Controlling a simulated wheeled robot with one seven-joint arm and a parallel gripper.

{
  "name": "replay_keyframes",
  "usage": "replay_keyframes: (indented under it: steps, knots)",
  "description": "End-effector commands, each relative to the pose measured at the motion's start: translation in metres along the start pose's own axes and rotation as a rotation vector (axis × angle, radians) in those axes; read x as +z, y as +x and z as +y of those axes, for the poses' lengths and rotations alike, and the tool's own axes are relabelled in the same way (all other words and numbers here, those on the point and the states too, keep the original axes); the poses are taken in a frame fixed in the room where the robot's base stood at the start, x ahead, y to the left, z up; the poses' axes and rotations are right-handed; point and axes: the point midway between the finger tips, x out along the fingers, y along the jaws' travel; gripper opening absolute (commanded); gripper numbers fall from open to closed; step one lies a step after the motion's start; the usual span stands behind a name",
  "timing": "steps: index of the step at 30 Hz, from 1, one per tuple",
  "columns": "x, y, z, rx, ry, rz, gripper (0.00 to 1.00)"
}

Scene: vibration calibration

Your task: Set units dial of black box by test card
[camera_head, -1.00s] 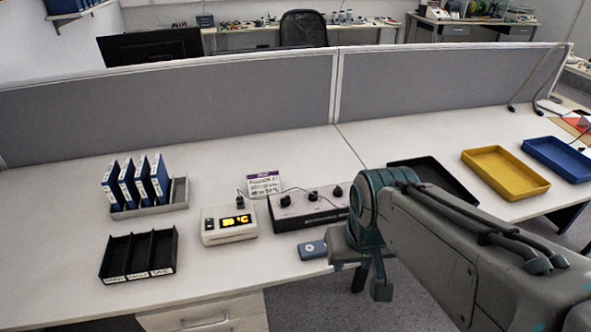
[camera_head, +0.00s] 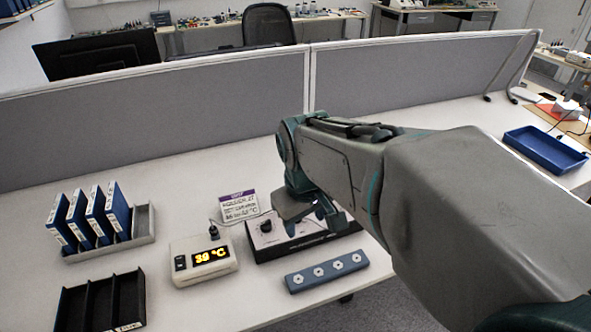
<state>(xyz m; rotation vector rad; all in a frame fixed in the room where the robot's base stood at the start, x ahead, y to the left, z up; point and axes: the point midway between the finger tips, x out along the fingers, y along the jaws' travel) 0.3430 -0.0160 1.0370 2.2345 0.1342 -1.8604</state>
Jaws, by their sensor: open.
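The black box (camera_head: 276,248) stands near the front of the desk, with a light top panel. Its left dial (camera_head: 266,226) shows as a dark knob; its other dials are hidden behind my gripper and arm. My gripper (camera_head: 316,222) is open and empty, hanging over the middle of the box. I cannot tell whether it touches a dial. The test card (camera_head: 239,206) stands upright behind the box, with a purple header and handwritten lines ending in °C, too small to read surely. A white meter (camera_head: 185,272) left of the box shows a yellow reading, seemingly 39 °C.
A blue-grey strip with several white hexagonal fittings (camera_head: 327,270) lies in front of the box. Blue binders in a grey rack (camera_head: 144,226) and a black divided tray (camera_head: 73,306) stand left. A blue tray (camera_head: 545,150) lies far right. A grey partition (camera_head: 200,120) closes the back.

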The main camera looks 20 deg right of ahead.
Motion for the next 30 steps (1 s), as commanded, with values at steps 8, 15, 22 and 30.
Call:
replay_keyframes:
  steps: [8, 15, 22, 30]
  knots:
    - [-0.082, 0.037, 0.054, -0.016, -0.484, -0.122, 0.51]
    - [-0.132, 0.08, 0.117, -0.117, -0.851, -0.141, 0.51]
    - [-0.151, 0.106, 0.164, -0.186, -1.058, -0.101, 0.51]
    - [-0.152, 0.123, 0.174, -0.203, -1.112, -0.085, 0.51]
